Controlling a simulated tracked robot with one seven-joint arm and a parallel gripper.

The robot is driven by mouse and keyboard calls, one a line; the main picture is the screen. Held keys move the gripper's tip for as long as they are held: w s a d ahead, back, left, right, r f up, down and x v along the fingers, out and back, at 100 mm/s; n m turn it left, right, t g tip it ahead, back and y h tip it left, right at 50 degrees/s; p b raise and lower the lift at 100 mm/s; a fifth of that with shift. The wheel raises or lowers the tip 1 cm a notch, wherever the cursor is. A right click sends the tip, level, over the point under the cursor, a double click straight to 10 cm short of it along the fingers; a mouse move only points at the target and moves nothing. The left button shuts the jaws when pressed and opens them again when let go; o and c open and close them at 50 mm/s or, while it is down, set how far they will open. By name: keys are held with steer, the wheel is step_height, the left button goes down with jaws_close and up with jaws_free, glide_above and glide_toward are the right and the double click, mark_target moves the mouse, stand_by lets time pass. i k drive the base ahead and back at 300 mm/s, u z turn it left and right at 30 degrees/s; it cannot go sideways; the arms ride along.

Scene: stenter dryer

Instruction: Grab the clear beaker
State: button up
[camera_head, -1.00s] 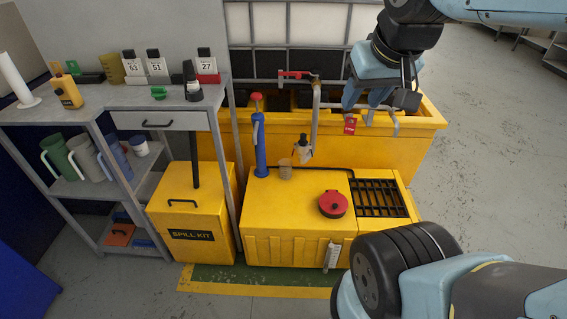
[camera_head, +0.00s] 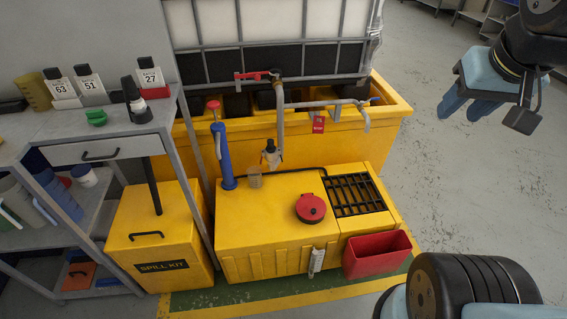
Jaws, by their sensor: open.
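The clear beaker (camera_head: 255,177) is a small see-through cup standing on top of the yellow cabinet, just right of a blue hand pump (camera_head: 223,157). A small bottle with a dark top (camera_head: 271,155) shows just behind it to the right. My gripper (camera_head: 470,104) is at the upper right, over the floor, with its blue fingers pointing down and left. It is open and empty, well apart from the beaker.
The yellow cabinet (camera_head: 262,228) carries a red round lid (camera_head: 311,208) and a black grate (camera_head: 354,195). A pipe with a red-handled valve (camera_head: 252,76) and a red tag (camera_head: 318,125) rises behind. A red bin (camera_head: 377,254) hangs in front. A grey bench (camera_head: 62,126) stands left. Floor at right is free.

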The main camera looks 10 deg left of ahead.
mark_target(254, 172)
steer(key=u, duration=0.9)
steer(key=i, duration=0.1)
steer(key=z, duration=2.25)
steer(key=k, duration=1.45)
steer(key=u, duration=1.9)
steer(key=i, duration=1)
